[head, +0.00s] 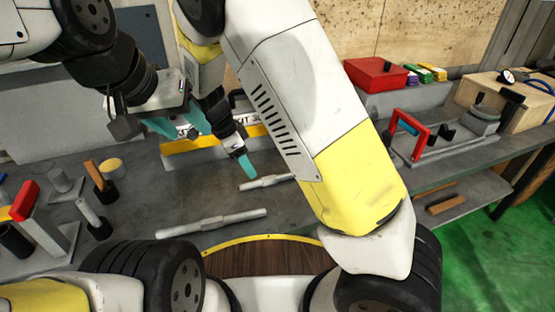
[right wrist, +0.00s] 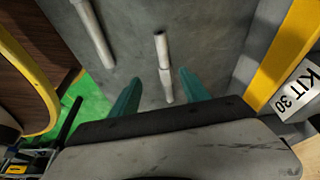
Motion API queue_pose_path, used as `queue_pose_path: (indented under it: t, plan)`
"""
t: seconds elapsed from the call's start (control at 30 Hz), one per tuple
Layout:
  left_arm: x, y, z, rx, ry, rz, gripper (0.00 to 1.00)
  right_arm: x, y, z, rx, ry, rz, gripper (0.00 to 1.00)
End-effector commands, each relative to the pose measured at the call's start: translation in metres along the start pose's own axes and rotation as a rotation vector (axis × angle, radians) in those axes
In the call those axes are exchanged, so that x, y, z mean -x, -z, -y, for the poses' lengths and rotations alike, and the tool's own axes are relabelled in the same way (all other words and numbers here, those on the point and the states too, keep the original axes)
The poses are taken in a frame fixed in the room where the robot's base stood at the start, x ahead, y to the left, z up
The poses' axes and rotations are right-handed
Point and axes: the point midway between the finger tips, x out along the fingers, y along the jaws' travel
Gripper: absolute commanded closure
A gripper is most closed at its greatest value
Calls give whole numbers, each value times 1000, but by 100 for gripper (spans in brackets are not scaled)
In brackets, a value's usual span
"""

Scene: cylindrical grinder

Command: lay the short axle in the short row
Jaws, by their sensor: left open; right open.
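Two pale stepped axles lie on the grey bench. The shorter axle (head: 267,182) lies farther back, its right end partly hidden by my right arm. The longer axle (head: 212,222) lies nearer. In the right wrist view the short axle (right wrist: 163,52) runs lengthwise towards the gap between the teal fingers; the long axle (right wrist: 92,32) is to its left. My right gripper (right wrist: 161,92) is open with nothing held; in the head view one fingertip shows just above the short axle. My left gripper (head: 180,122) is open and empty, farther back left. I cannot make out the short row.
A yellow-edged KIT 30 holder (head: 195,145) stands behind the axles. Upright tools and holders (head: 95,190) crowd the left. A red box (head: 376,75) and a fixture with a red handle (head: 410,135) are at the right. A round wooden top (head: 265,262) is in front.

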Motion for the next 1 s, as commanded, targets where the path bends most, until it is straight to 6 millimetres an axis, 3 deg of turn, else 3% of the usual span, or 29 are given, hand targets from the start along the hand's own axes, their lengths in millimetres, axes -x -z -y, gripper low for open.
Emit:
queue_pose_path:
  t: [0.17,0.7,1.0]
  plan:
    - [0,0,0,0,0,0,49,-13,-12,6,-54,5,-57,46]
    - [0,0,0,0,0,0,49,-80,-3,7,-58,2,-58,46]
    - [0,0,0,0,0,0,49,-89,-3,8,-57,5,-57,46]
